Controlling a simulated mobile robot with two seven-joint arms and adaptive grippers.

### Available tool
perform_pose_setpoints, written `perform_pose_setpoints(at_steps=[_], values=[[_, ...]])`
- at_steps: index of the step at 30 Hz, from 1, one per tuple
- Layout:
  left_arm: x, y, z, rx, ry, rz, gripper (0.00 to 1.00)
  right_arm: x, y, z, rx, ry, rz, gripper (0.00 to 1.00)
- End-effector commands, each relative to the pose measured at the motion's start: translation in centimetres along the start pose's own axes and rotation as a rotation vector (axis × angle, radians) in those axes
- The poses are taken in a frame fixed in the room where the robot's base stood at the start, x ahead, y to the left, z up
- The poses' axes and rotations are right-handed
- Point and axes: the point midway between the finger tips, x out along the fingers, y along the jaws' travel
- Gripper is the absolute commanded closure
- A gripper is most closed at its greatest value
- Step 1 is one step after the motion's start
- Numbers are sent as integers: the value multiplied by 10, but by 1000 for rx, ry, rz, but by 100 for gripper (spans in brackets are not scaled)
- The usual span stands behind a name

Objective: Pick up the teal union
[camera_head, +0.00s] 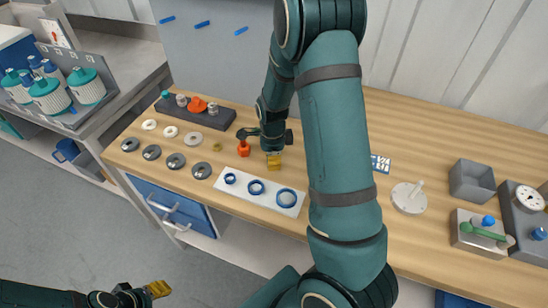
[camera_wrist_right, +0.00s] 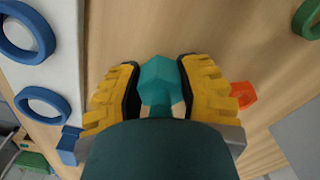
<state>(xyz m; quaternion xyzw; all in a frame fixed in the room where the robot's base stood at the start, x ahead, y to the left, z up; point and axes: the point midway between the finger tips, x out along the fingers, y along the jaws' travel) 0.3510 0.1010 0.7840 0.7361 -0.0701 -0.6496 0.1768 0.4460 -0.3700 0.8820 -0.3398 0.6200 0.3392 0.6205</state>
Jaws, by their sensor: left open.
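The teal union (camera_wrist_right: 158,85) sits between the yellow fingers of my right gripper (camera_wrist_right: 160,85) in the right wrist view. Both dark pads appear to touch its sides, so the gripper looks shut on it. In the head view my right gripper (camera_head: 273,161) points down low over the wooden bench, and the union in it is hidden. I cannot tell whether the union is clear of the bench top. My left gripper (camera_head: 158,289) is open and empty at the lower left, over the floor and away from the bench.
An orange fitting (camera_head: 243,149) stands close to the left of my right gripper. A white plate with blue rings (camera_head: 237,188) lies in front of it. A dark rack (camera_head: 218,121) with fittings and several loose discs are to the left.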

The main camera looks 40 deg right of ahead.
Motion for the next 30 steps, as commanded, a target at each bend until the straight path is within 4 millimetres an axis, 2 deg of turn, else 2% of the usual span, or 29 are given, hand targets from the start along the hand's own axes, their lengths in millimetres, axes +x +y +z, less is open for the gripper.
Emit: perform_pose_setpoints(at_steps=[8,11,24,30], values=[[0,0,0,0,1,0,53,0,0,0,0,0,1,100],[-2,1,-1,0,1,0,53,-6,0,0,0,0,-1,100],[-20,8,-10,-6,20,-2,53,-83,0,1,-1,-2,-2,100],[-28,10,-12,-7,24,-2,53,-103,0,0,-1,0,0,100]])
